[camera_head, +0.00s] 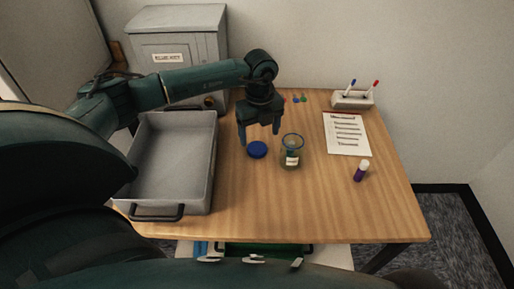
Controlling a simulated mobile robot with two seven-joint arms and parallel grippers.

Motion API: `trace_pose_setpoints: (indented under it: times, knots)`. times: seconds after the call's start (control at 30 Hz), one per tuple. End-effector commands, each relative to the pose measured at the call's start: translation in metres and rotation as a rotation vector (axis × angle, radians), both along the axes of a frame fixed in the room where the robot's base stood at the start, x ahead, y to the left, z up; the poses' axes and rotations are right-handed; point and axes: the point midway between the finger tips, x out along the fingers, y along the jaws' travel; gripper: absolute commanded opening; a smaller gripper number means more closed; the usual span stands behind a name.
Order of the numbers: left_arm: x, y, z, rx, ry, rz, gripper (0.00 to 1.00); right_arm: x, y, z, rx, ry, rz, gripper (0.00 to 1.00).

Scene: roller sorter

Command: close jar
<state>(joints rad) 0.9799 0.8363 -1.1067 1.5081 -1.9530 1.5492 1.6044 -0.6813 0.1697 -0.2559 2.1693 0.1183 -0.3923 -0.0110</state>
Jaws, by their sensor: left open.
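The glass jar (291,151) stands upright on the wooden table, with its top uncovered and a pale label on its side. A round blue lid (257,149) lies on the table just left of the jar, apart from it. My left gripper (259,138) points down above the lid, its fingers open and spread around the lid's far side. Whether the fingers touch the lid cannot be told. My right gripper is not in view.
A grey tray (144,205) takes up the table's left side. A purple glue stick (360,171), a printed sheet (346,134) and a pen holder (352,99) are on the right. Small coloured items (300,99) lie behind. The front middle is clear.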

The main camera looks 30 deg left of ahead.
Motion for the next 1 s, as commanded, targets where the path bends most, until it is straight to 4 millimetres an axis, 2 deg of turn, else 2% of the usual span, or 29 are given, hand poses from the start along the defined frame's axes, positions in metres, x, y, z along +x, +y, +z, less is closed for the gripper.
trace_pose_setpoints:
  times: [0.17,0.4,0.53,0.93,1.0]
  knots:
    - [0.000,0.001,-0.002,0.001,0.001,0.000,0.76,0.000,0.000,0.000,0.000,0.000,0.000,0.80]
    - [0.000,0.011,-0.034,0.001,0.003,0.001,0.76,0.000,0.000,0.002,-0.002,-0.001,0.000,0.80]
    - [0.001,0.010,-0.049,0.000,0.002,0.001,0.76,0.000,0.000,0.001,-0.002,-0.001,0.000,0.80]
    - [0.001,0.010,-0.052,0.000,0.000,0.000,0.76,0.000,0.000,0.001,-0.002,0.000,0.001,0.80]
    - [0.001,0.010,-0.052,0.000,0.000,0.000,0.71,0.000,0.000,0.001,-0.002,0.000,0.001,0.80]
